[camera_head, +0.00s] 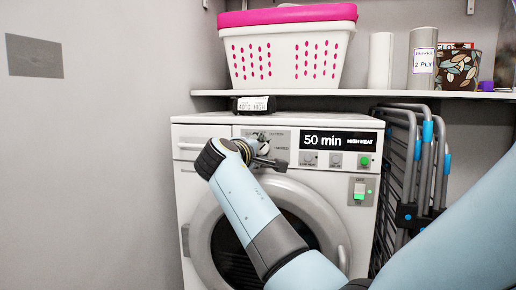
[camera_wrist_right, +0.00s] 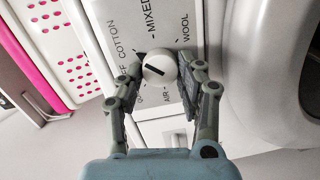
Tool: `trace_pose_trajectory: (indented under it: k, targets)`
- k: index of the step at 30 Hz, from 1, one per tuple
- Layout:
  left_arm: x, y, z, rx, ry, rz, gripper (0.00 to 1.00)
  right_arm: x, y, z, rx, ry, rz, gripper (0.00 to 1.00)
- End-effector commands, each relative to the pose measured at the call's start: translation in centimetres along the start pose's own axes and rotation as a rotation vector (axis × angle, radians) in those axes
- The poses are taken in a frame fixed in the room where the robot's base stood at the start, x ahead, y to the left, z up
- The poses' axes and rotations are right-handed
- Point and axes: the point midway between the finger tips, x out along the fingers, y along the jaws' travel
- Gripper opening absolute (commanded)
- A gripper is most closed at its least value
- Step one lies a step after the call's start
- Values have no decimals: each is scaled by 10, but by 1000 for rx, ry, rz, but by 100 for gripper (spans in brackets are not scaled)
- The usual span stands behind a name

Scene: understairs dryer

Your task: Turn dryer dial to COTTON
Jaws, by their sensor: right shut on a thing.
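The white dryer (camera_head: 200,131) stands under a shelf, its dial hidden behind my right gripper (camera_head: 262,148) in the head view. In the right wrist view the dial (camera_wrist_right: 158,69) is a round white knob with a black bar lying slantwise across it. Labels around it include COTTON (camera_wrist_right: 125,45), MIXED, WOOL and AIR. I cannot tell which label the bar marks. My right gripper (camera_wrist_right: 164,76) has one finger on each side of the dial and is shut on it. My left gripper is not in view.
The display (camera_head: 341,141) reads 50 min, HIGH HEAT. Small buttons and a green-lit switch (camera_head: 360,191) sit to its right and below. A folded drying rack (camera_head: 425,165) stands close on the right. A pink-and-white basket (camera_head: 288,55) rests on the shelf above.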

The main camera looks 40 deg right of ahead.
Motion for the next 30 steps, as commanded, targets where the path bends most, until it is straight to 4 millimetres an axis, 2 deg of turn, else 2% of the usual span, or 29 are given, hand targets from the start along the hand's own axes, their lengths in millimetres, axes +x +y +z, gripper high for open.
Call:
trace_pose_trajectory:
  k: [17, 18, 21, 23, 30]
  targets:
    - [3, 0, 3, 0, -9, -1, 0, 0, -3, 1, 35, 1, -9, 5]
    - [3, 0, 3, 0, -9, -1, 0, 0, -3, 1, 35, 1, -10, 39]
    - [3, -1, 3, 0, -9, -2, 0, 0, -3, 1, 35, 1, -9, 52]
    - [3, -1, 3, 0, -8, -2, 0, 0, -2, 1, 35, 1, -8, 60]
    - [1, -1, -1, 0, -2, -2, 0, 0, -1, 0, 36, 2, -6, 60]
